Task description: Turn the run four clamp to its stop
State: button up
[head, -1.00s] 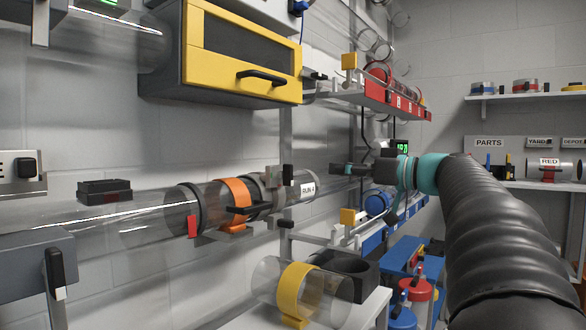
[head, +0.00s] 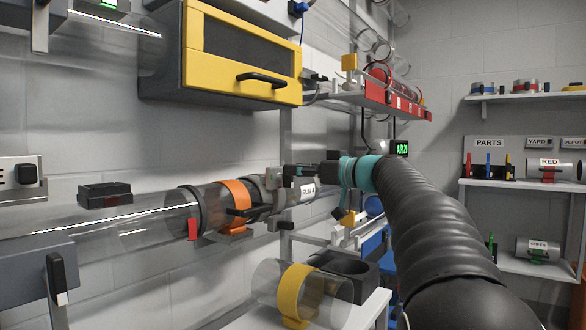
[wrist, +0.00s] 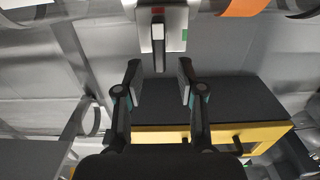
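The run four clamp (head: 272,187) is a grey collar on the clear tube, beside the "RUN 4" label (head: 308,191). In the wrist view, the clamp body (wrist: 176,20) is at the top, with a red mark and a green mark. Its short lever (wrist: 158,46), dark with a white face, points down the picture. My gripper (wrist: 159,84) is open and empty, its two fingers spread just short of the lever and to either side of it. In the head view, my gripper (head: 299,172) is close by the clamp and partly covers it.
An orange band clamp (head: 235,194) sits left on the same tube. A yellow-fronted cabinet (head: 245,55) hangs above. Below is a loose clear tube with a yellow band (head: 291,291). A red-edged shelf (head: 392,100) is beyond my arm.

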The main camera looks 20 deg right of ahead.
jog(key=shift+x, duration=0.95)
grip_shut()
